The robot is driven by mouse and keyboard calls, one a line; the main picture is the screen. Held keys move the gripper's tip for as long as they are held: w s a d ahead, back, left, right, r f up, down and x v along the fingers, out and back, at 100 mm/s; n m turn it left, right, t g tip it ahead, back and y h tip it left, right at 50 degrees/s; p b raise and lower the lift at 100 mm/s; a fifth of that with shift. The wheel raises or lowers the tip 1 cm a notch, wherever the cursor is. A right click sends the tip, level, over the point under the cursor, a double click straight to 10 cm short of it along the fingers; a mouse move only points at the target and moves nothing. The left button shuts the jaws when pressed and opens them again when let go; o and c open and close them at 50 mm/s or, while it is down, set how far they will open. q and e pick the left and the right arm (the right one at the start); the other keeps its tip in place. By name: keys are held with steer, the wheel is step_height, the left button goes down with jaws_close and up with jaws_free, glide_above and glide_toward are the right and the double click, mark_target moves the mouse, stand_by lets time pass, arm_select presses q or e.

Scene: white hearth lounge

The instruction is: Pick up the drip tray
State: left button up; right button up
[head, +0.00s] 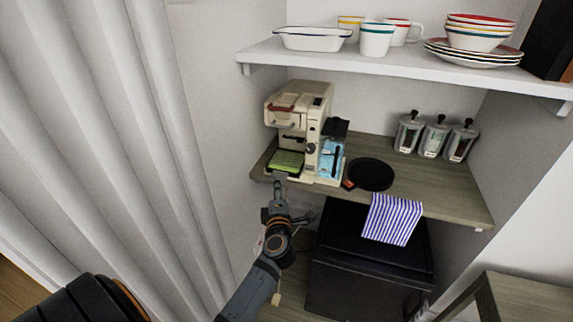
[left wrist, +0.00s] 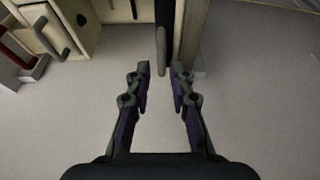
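The drip tray (head: 287,160) shows as a green-topped slab low in the front of the cream coffee machine (head: 300,120), on the wooden shelf. My left gripper (head: 280,176) is in front of the machine, close to the tray's front edge. In the left wrist view the left gripper (left wrist: 161,72) is open, with a clear gap between its fingers. A dark narrow strip with a grey end, apparently the tray (left wrist: 161,45) seen edge-on, reaches between the fingertips without visible contact. My right gripper is not in view.
The wooden shelf (head: 430,190) also holds a black round plate (head: 371,174) and several grey canisters (head: 433,137). A striped cloth (head: 392,219) hangs over its front edge. A white shelf (head: 390,62) with dishes is above. A pale curtain (head: 110,130) fills the left.

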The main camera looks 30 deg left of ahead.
mark_target(285, 166)
arm_select(q)
steer(key=x, duration=0.5)
steer(key=shift+s+a+f, duration=0.15)
steer(key=shift+a+f, duration=0.05)
steer(key=shift+a, duration=0.15)
steer(key=shift+r, duration=0.1)
steer(key=shift+c, duration=0.6)
jaws_close()
